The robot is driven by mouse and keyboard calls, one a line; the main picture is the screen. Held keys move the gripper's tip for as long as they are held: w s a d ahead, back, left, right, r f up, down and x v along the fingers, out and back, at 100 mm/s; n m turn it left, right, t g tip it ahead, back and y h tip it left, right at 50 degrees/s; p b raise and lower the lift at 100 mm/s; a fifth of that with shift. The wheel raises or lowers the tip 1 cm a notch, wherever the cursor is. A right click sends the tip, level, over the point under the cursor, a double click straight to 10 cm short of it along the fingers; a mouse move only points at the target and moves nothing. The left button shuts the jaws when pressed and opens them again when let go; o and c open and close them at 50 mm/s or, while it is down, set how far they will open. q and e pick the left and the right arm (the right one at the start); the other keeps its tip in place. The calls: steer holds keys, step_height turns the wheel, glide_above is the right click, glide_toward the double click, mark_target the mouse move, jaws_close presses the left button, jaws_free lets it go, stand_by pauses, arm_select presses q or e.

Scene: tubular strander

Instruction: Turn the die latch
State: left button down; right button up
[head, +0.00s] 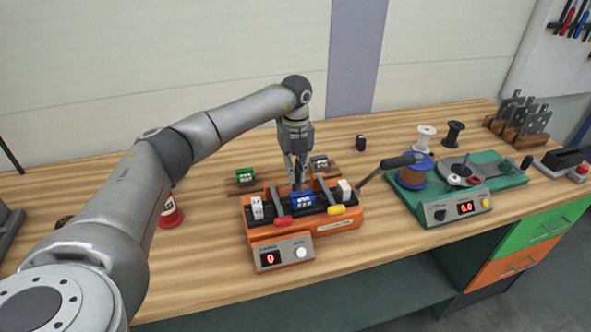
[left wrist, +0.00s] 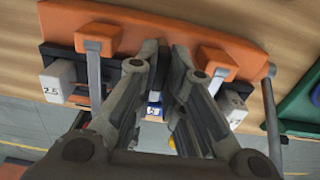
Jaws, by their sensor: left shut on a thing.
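The orange strander (head: 280,239) stands on the bench, with a blue die block (head: 303,199) in the middle of its black bed. My left gripper (head: 299,184) points down at this block and is shut on it. In the left wrist view the blue block (left wrist: 153,110) shows between the fingers, which hide much of it. Two grey metal latch arms cross the bed, one with a red end (head: 284,220) and one with a yellow end (head: 336,210). The latch arms (left wrist: 94,75) stand apart from the fingers. My right gripper is not in view.
White blocks (head: 257,208) sit at both ends of the bed. A rod with a dark handle (head: 400,161) slopes up at the right. Green (head: 245,175) and grey (head: 320,162) dies stand behind. A green winder (head: 470,190) stands to the right. The bench front is clear.

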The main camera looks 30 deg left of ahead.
arm_select(q)
steer(key=c, duration=1.5)
jaws_free()
steer(key=shift+r, duration=0.15)
step_height(320, 180, up, 12)
steer(key=shift+f, duration=0.1)
steer(key=shift+f, duration=0.1)
